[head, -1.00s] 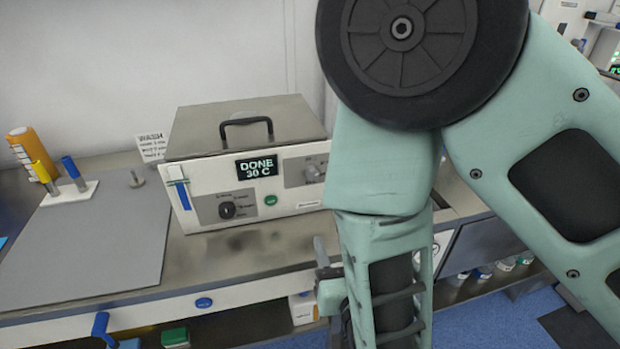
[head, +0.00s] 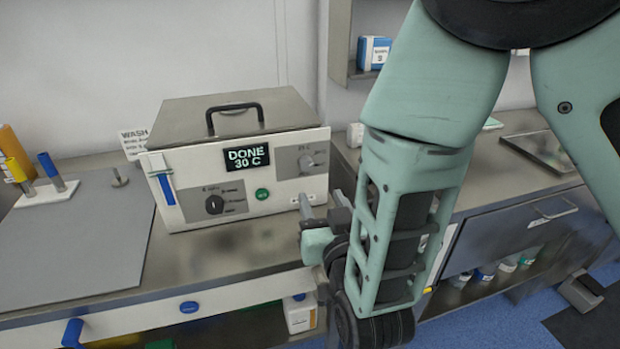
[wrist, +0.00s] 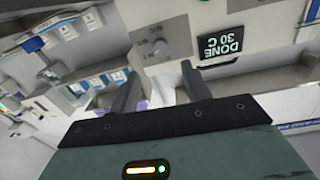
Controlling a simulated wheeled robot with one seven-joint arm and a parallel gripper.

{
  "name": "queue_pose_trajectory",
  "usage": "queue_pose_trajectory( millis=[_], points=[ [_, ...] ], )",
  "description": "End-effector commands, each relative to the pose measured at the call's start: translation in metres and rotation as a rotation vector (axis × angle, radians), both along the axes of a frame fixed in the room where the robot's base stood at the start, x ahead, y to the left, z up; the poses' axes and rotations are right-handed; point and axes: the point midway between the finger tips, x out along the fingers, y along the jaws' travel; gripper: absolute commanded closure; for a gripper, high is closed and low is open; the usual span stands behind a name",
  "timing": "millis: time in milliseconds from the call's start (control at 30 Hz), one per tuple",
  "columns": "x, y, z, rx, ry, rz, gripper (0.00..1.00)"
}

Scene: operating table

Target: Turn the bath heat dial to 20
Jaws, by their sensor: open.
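The bath (head: 180,215) is a white box with a metal lid on the counter. Its display (head: 246,156) reads DONE 30 C. A grey dial (head: 307,163) sits on a grey panel right of the display. A black dial (head: 214,204) is on a lower left panel. The small dial markings are not readable. My gripper (head: 321,200) is open and empty, in front of the bath's lower right corner, below the grey dial. In the wrist view the display (wrist: 220,46) appears upside down, and the grey dial (wrist: 159,46) lies beyond my open fingers (wrist: 160,88).
A green button (head: 262,194) is on the bath front. A blue-handled slider (head: 165,188) is at its left. A grey mat (head: 75,245) and an upright stand of coloured handles are further left. The counter in front of the bath is clear.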

Motion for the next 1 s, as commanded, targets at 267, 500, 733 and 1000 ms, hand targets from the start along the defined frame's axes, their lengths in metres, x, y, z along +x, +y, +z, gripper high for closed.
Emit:
queue_pose_trajectory(
  millis=[267,500,733,1000],
  points=[
    [0.056,0.012,0.004,0.000,-0.001,-0.002,0.53],
    [0.086,0.020,0.002,0.000,-0.001,0.000,0.53],
    [0.094,0.022,0.002,0.000,-0.001,0.000,0.53],
    [0.094,0.022,0.001,0.000,-0.001,0.000,0.78]
  ],
)
